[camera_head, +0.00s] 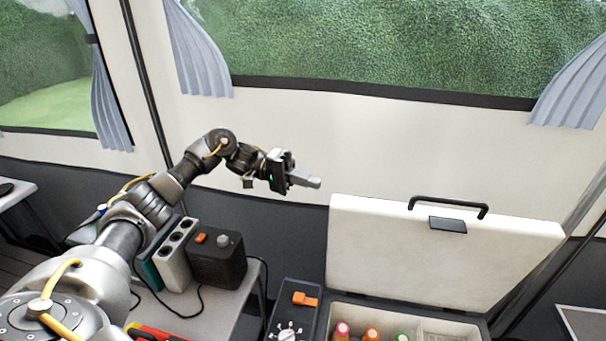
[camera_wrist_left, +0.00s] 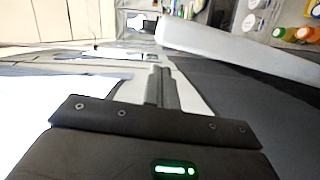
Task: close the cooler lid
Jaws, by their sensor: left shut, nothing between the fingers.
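The cooler (camera_head: 452,326) stands at the lower right of the head view with its white lid (camera_head: 440,255) raised upright. A black handle (camera_head: 448,203) and a dark latch plate (camera_head: 448,225) sit at the lid's top edge. Several bottles with coloured caps stand inside the cooler. My left gripper (camera_head: 312,182) is shut and empty, level with the lid's top and a little left of its upper left corner, apart from it. In the left wrist view the gripper fingers (camera_wrist_left: 161,88) are together, and the pale lid edge (camera_wrist_left: 235,48) runs to their right. My right gripper is not in view.
A black box with an orange switch (camera_head: 217,260) and a grey socket strip (camera_head: 178,256) stand on a side table left of the cooler. A dark control panel with an orange lever (camera_head: 305,299) adjoins the cooler's left side. The wall and window are behind.

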